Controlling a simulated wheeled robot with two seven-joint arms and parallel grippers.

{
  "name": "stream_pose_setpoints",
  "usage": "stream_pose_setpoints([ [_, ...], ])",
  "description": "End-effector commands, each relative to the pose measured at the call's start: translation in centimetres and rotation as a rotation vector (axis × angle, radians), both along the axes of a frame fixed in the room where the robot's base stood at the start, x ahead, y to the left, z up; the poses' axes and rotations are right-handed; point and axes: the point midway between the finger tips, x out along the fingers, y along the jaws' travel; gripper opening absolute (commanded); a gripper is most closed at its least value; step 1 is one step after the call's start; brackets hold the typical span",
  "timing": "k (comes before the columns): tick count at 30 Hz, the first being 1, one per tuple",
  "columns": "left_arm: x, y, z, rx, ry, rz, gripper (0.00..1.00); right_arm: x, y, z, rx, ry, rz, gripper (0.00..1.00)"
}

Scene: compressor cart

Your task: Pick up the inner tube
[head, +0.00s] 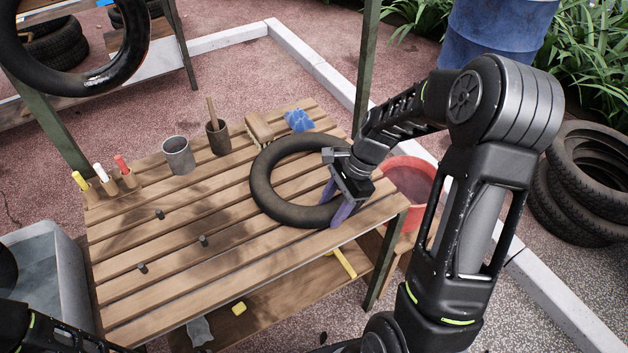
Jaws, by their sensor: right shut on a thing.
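The black inner tube (267,196) lies flat on the right part of the slatted wooden table (130,260). My right gripper (336,206) reaches down over the tube's right side, with its purple fingers on either side of the ring. It is shut on the tube, and the gripper hides part of that side. The tube appears to rest on the slats. Part of my left arm shows at the bottom left corner, but its gripper is out of view.
A brush (258,130), blue cloth (299,120), dark cup (218,138) and grey cup (178,156) stand behind the tube. Colored markers (103,174) and small dark pegs (203,240) are to the left. A red tub (408,180) stands beyond the table's right edge. A tire (130,60) hangs upper left.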

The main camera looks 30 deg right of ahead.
Motion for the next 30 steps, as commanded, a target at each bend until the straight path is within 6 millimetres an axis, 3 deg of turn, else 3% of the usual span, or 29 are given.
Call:
stream_pose_setpoints([
  [8, 0.0, 0.0, 0.0, 0.000, 0.000, 0.000, 0.36, 0.1, 0.0, 1.3, -0.002, -0.004, 0.000, 0.12],
  [21, 0.0, 0.0, -0.2, 0.000, 0.000, 0.000, 0.36, 0.1, 0.0, 9.0, -0.002, -0.005, 0.000, 0.12],
  [30, 0.0, 0.0, -0.2, 0.000, 0.000, 0.000, 0.36, 0.0, 0.0, 10.1, 0.000, -0.001, 0.001, 0.12],
])
